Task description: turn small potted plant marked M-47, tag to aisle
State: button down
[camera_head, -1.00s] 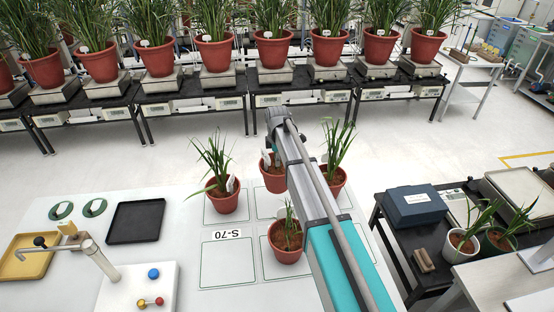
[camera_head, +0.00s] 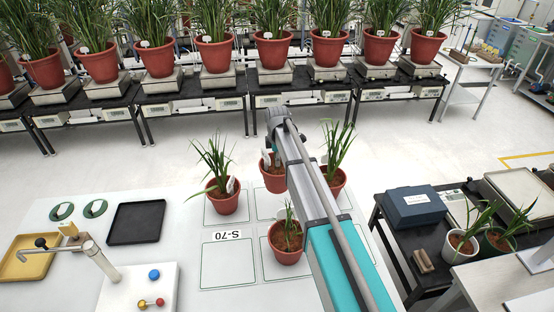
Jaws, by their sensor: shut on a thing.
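Several small potted plants in red pots stand on the white table: one at the left (camera_head: 222,200), one at the back (camera_head: 272,180) partly behind my arm, one at the right (camera_head: 334,182), and one at the front (camera_head: 284,252). I cannot read M-47 on any tag. White tags show on the left plant and near the back pot. My gripper (camera_head: 275,160) is at the back pot, mostly hidden by my arm, and is shut on that potted plant. Its finger contact is hidden.
Outlined squares and an S-70 label (camera_head: 228,235) mark the table. A black tray (camera_head: 135,222), a yellow tray (camera_head: 22,262) and a white stand (camera_head: 140,290) are at the left. Large pots on scales line a black bench behind. A dark cart with a blue box (camera_head: 412,206) stands at right.

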jog(key=shift+f, duration=0.1)
notch_tip(320, 180, down, 9)
jog(key=b, duration=0.9)
jog(key=shift+f, duration=0.1)
jog(key=shift+m, duration=0.5)
jog(key=m, duration=0.9)
jog(key=shift+m, duration=0.4)
jog(key=m, duration=0.5)
jog(key=shift+m, duration=2.9)
